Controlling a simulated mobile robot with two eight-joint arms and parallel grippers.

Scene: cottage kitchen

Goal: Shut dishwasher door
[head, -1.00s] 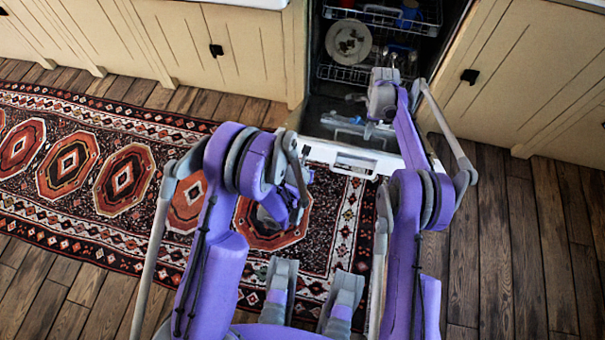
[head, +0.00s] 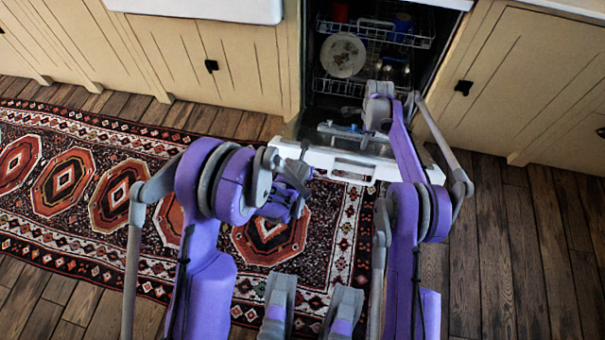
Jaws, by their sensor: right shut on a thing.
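The dishwasher (head: 372,88) stands open at the top centre of the head view. Its door (head: 350,163) is folded down toward me, with its pale edge facing me. My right gripper (head: 377,112) is over the lowered door in front of the racks. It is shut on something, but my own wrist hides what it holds. My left gripper (head: 300,172) is by the door's left front corner, above the rug. Its fingers are too small and dark to tell open from shut, and I cannot tell whether it touches the door.
The upper rack (head: 376,36) holds a red and a blue item, and a plate (head: 343,55) stands below it. Cream cabinets (head: 225,65) flank the opening. A patterned rug (head: 120,185) covers the floor at left. Bare wood floor (head: 510,240) is clear at right.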

